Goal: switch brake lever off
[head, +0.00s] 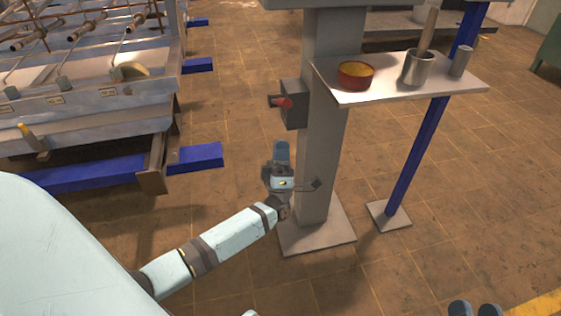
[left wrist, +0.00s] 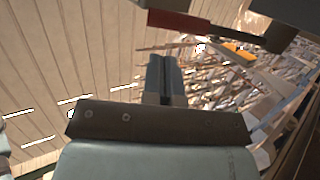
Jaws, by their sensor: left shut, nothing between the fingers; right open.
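The brake lever (head: 283,102) has a red handle and sticks out of a grey box (head: 295,104) on the side of a grey column. In the left wrist view a dark red handle (left wrist: 178,21) with a dark shank crosses the top, beyond the fingertips. My left gripper (head: 281,150) is shut and empty, just below the box and lever, with its fingers pointing up. Its closed fingers also show in the left wrist view (left wrist: 164,64), apart from the handle in the picture. My right gripper (head: 474,308) shows only as two separated fingertips at the bottom edge.
The grey column (head: 325,150) stands on a square foot plate behind my left gripper. A shelf (head: 370,93) to its right holds a red bowl (head: 356,74), a metal cup (head: 418,68) and a small cylinder (head: 460,61). A large machine (head: 90,115) stands left. Floor between is clear.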

